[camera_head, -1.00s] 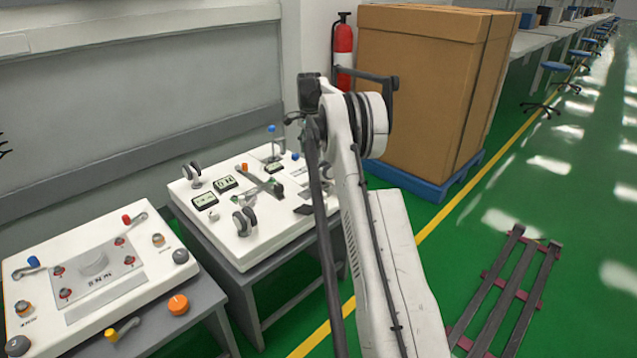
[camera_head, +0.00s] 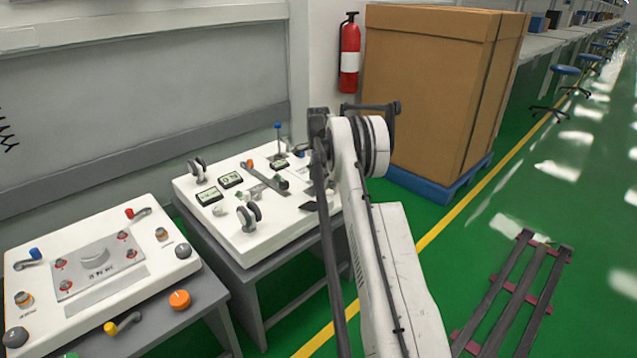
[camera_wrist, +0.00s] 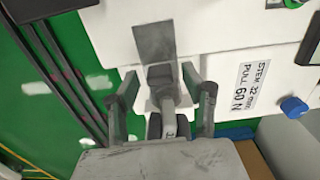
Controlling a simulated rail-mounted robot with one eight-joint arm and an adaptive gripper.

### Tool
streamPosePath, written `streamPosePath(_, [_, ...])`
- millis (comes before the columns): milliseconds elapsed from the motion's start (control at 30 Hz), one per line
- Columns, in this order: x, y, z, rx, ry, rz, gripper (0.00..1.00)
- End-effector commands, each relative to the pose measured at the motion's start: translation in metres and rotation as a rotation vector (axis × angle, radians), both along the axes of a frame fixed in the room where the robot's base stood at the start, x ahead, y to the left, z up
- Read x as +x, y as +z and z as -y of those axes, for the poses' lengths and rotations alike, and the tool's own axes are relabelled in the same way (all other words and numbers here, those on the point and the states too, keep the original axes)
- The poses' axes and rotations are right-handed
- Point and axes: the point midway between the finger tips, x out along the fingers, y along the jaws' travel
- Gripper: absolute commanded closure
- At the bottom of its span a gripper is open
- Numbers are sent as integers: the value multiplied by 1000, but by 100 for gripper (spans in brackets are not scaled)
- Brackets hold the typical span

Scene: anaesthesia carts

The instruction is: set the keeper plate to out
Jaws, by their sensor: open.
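The far white console (camera_head: 230,240) carries dials, two displays, knobs and a blue-topped stem (camera_head: 278,127). A flat dark grey plate (camera_wrist: 153,40) lies on a white surface in the wrist view, straight ahead of my gripper (camera_wrist: 160,82); I cannot tell for sure that it is the keeper plate. My gripper's two fingers are spread apart. A dark grey block with a paler stem (camera_wrist: 168,112) shows between them, and I cannot tell whether they touch it. A label reading "STEM 32 mm PULL 60 N" (camera_wrist: 257,83) and a blue knob (camera_wrist: 293,107) are to the right. My arm hides the gripper in the head view.
A second white console (camera_head: 100,265) with levers and knobs stands at the left. A large cardboard box (camera_head: 430,90) on a blue pallet and a fire extinguisher (camera_head: 350,55) are behind. A dark slatted pallet (camera_head: 515,290) lies on the green floor at the right.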

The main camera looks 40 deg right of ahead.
Motion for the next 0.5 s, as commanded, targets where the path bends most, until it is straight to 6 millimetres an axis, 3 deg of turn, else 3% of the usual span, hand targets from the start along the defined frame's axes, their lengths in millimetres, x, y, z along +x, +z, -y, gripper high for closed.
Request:
streamPosePath(400, [0,-8,0,0,0,0,56])
streamPosePath(500, [0,-8,0,0,0,0,68])
